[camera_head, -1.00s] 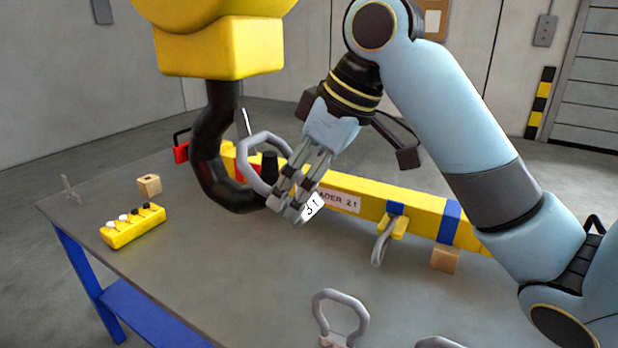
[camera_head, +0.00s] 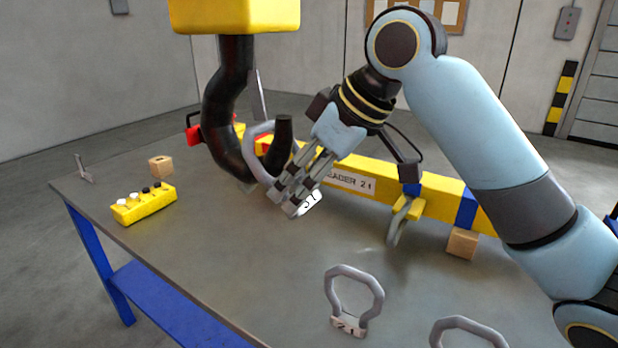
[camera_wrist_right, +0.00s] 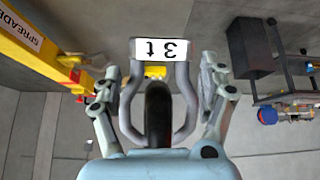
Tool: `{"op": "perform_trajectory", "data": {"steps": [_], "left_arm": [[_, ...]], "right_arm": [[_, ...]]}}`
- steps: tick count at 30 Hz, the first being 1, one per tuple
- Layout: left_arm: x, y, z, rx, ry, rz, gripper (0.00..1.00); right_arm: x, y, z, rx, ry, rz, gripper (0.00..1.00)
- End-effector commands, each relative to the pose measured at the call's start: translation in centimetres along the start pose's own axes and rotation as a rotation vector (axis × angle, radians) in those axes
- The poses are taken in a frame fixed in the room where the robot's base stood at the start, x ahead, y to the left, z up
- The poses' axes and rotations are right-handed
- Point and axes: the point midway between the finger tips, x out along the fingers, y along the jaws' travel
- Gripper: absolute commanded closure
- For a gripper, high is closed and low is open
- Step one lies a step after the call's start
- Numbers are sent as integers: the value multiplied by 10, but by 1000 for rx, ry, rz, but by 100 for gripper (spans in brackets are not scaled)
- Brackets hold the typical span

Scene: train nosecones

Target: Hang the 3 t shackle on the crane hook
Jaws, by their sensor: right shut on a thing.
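The 3 t shackle (camera_head: 249,145) is a grey bow with a white "3 t" tag, held in my right gripper (camera_head: 297,190). In the right wrist view the shackle (camera_wrist_right: 126,108) sits between the fingers of my right gripper (camera_wrist_right: 160,75), and a dark part of the hook shows inside its bow. The black crane hook (camera_head: 222,110) hangs from a yellow block. In the head view the bow overlaps the hook's opening, between shank and upturned tip. I cannot tell whether it rests on the hook. My left gripper is not in view.
A yellow spreader beam (camera_head: 435,203) lies along the table (camera_head: 230,265) behind the gripper. Two other shackles, one upright (camera_head: 352,270) and one partly cut off (camera_head: 468,325), stand in front. A yellow control box (camera_head: 143,205) and a wooden block (camera_head: 160,166) are left.

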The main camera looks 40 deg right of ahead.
Motion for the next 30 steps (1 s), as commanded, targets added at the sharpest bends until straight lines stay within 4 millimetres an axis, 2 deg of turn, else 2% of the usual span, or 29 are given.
{"op": "perform_trajectory", "data": {"steps": [30], "left_arm": [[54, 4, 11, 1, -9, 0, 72]], "right_arm": [[47, 2, 1, -7, 187, 17, 82]]}}
